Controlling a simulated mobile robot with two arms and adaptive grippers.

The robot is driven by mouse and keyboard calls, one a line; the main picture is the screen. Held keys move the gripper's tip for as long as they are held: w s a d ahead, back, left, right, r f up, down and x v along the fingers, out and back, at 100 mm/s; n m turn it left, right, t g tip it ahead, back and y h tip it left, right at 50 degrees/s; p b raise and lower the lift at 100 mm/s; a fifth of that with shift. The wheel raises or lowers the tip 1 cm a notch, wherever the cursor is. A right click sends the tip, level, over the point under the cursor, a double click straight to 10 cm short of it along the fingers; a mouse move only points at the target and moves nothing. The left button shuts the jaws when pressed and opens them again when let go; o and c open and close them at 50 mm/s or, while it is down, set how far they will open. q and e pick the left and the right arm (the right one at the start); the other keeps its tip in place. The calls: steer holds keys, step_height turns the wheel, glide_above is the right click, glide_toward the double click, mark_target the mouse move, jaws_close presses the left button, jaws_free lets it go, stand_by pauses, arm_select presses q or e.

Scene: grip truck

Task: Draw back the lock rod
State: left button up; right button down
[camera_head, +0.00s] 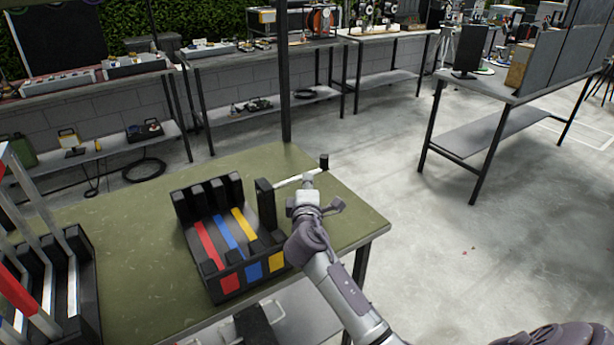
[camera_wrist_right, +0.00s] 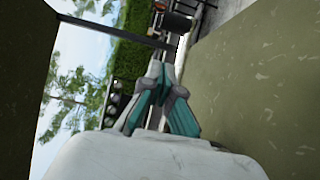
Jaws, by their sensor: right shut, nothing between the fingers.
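The lock rod (camera_head: 288,182) is a thin pale bar in the head view. It runs from a black upright block (camera_head: 265,203) at the right side of the black rack (camera_head: 206,270) to a black knob (camera_head: 324,161). My right gripper (camera_head: 308,181) is shut and empty, its tip close to the rod just short of the knob. I cannot tell whether it touches the rod. The right wrist view shows the fingers (camera_wrist_right: 160,72) together, with teal sides. My left gripper is not in view.
The rack has red, blue and yellow lanes and stands on a green table (camera_head: 130,240). A dark stand with slanted bars (camera_head: 75,285) is at the left. A dark post (camera_head: 285,80) rises behind the table. Green tabletop is clear around the rack.

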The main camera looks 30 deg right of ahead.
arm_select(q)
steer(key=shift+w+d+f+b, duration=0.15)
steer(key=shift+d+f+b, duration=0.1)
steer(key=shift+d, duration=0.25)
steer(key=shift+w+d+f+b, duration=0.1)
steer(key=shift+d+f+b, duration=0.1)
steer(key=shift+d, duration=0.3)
arm_select(e)
steer(key=v, duration=0.6)
steer(key=shift+a, duration=0.1)
